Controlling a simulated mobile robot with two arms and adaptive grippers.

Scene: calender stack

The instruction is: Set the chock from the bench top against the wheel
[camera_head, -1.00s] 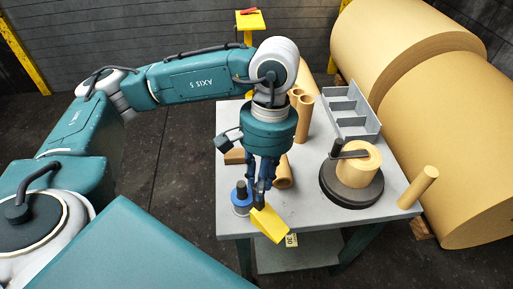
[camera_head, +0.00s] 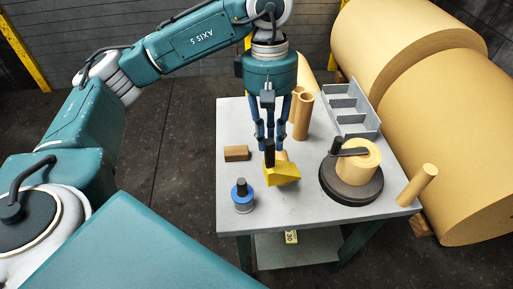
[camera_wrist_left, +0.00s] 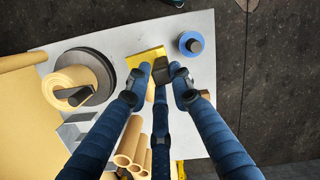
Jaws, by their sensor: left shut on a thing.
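The chock is a yellow wedge (camera_head: 283,175) with a black upright handle (camera_head: 269,154). My left gripper (camera_head: 270,140) is shut on that handle, with the wedge below its fingers, over the middle of the bench top (camera_head: 300,212). I cannot tell for sure whether the wedge clears the surface. In the left wrist view the yellow wedge (camera_wrist_left: 146,57) shows partly, behind the blue fingers. I cannot make out a thing that is plainly a wheel; large tan rolls (camera_head: 455,145) stand right of the bench. My right gripper is not in view.
On the bench are a blue-topped cylinder (camera_head: 242,197), a brown block (camera_head: 236,153), tan tubes (camera_head: 303,118), a grey divided tray (camera_head: 351,108), a tan roll on a dark round base (camera_head: 350,187) and a leaning tan tube (camera_head: 417,186). The front middle is clear.

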